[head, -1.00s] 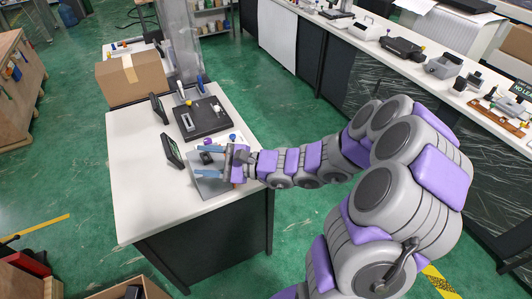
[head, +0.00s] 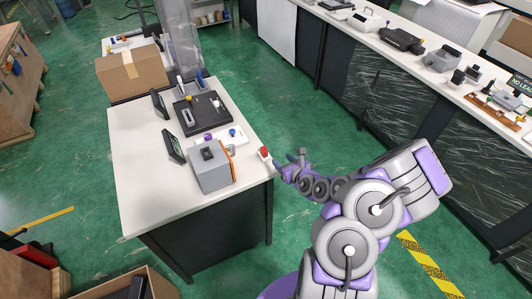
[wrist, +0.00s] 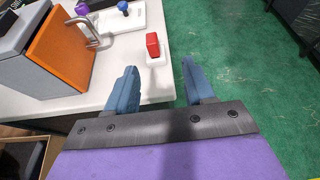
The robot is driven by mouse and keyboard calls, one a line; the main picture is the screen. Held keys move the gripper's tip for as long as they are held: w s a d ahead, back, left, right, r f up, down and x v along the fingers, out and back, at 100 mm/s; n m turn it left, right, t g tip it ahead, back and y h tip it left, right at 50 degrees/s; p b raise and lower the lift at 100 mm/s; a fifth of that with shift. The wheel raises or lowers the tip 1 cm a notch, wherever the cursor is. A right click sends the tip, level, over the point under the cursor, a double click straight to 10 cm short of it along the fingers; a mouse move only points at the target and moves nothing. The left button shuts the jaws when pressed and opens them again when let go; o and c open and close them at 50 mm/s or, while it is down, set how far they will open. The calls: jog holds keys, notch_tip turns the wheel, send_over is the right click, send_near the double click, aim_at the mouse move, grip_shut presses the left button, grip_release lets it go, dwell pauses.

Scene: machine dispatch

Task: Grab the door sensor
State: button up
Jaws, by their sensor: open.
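A small red block with a white base (wrist: 153,46) sits at the right edge of the white table, and it also shows in the head view (head: 265,153). I cannot tell for sure whether it is the door sensor. A grey box with an orange side panel (wrist: 62,50) and a metal handle stands to its left; it also shows in the head view (head: 211,172). My gripper (wrist: 158,67) is open and empty, its two blue fingers apart. It is at the table's right edge, with the red block just ahead between the finger lines, not touched.
A white plate with purple and blue knobs (wrist: 112,18) lies behind the box. Green floor is clear right of the table.

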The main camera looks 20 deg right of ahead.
jog(key=b, duration=0.1)
send_near(266, 151)
jog(key=shift+x, duration=0.95)
jog(key=x, duration=0.2)
jog(key=d+b+x, duration=0.1)
jog(key=x, duration=0.1)
jog(key=shift+w, duration=0.4)
jog(key=w, duration=0.1)
jog(key=w+a+f+b, duration=0.1)
jog(key=w+f+b, duration=0.1)
jog(key=shift+w+a+f, duration=0.15)
jog(key=shift+w+a, duration=0.1)
jog(key=shift+w, duration=0.55)
jog(key=shift+d, duration=0.15)
jog(key=shift+d, duration=0.1)
jog(key=shift+c, duration=0.6)
grip_shut()
